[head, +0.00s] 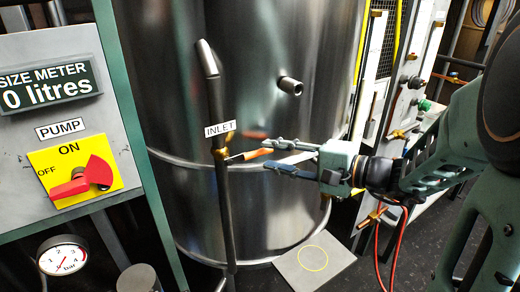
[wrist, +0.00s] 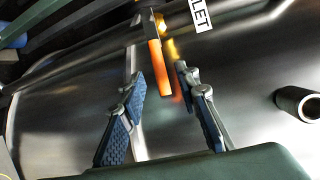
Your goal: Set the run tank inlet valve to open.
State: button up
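The inlet valve has a brass body (head: 221,155) on a dark vertical pipe, just under a white INLET label (head: 220,129). Its orange lever (head: 252,154) sticks out to the right, across the pipe. My gripper (head: 269,155) comes from the right with its two blue-grey fingers apart, at the lever's free end. In the wrist view the orange lever (wrist: 160,68) lies between the two fingertips, with a gap on each side. I see no finger touching it. How deep the lever sits between the fingers is hard to tell.
A large steel tank (head: 265,100) stands right behind the pipe, with a short stub (head: 291,86). Red hoses (head: 397,250) hang at right. A plate with a yellow circle (head: 300,270) lies below.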

aim_at(263, 154)
jog(key=shift+x, duration=2.15)
jog(key=shift+c, duration=0.4)
grip_shut()
